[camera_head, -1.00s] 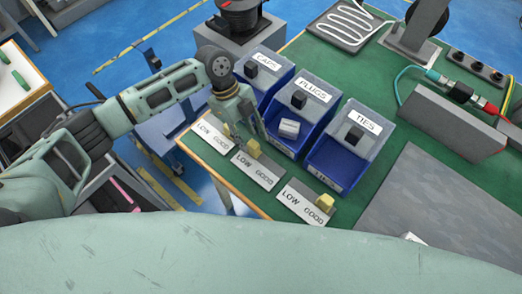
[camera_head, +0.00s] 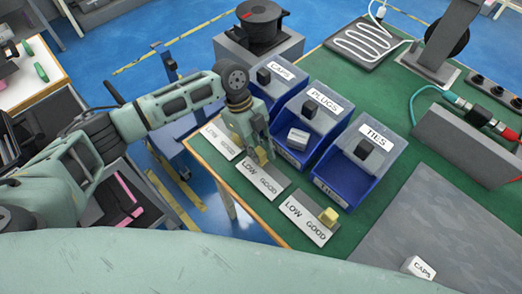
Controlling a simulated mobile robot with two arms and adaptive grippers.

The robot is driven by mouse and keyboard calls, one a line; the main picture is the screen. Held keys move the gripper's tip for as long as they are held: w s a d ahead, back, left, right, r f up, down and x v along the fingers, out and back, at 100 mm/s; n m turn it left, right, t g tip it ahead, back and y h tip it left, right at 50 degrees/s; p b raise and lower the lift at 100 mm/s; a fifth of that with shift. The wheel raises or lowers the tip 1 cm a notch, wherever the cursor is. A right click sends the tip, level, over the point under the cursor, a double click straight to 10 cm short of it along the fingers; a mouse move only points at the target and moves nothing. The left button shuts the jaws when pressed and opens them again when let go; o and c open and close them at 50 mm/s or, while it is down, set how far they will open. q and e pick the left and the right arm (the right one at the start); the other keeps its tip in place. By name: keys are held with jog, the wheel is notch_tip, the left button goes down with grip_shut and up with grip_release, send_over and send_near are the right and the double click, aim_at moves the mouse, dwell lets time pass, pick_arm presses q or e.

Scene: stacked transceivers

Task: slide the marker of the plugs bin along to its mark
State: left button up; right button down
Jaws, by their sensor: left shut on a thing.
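The plugs bin (camera_head: 315,108) is a blue bin labelled PLUGS, holding a dark block and a pale box. In front of it lies its grey plate (camera_head: 268,190), printed LOW and GOOD. Its yellow marker (camera_head: 263,157) stands at the plate's far edge, beside the word LOW. My left gripper (camera_head: 259,150) points down and is shut on this marker, partly covering it. My right gripper is not in view.
The caps bin (camera_head: 279,71) and ties bin (camera_head: 372,130) flank the plugs bin. The ties plate (camera_head: 304,222) has its own yellow marker (camera_head: 329,216) near GOOD. The caps plate (camera_head: 220,140) is partly behind my gripper. A grey mat (camera_head: 430,220) lies to the right.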

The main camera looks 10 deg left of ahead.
pick_arm(q)
grip_shut()
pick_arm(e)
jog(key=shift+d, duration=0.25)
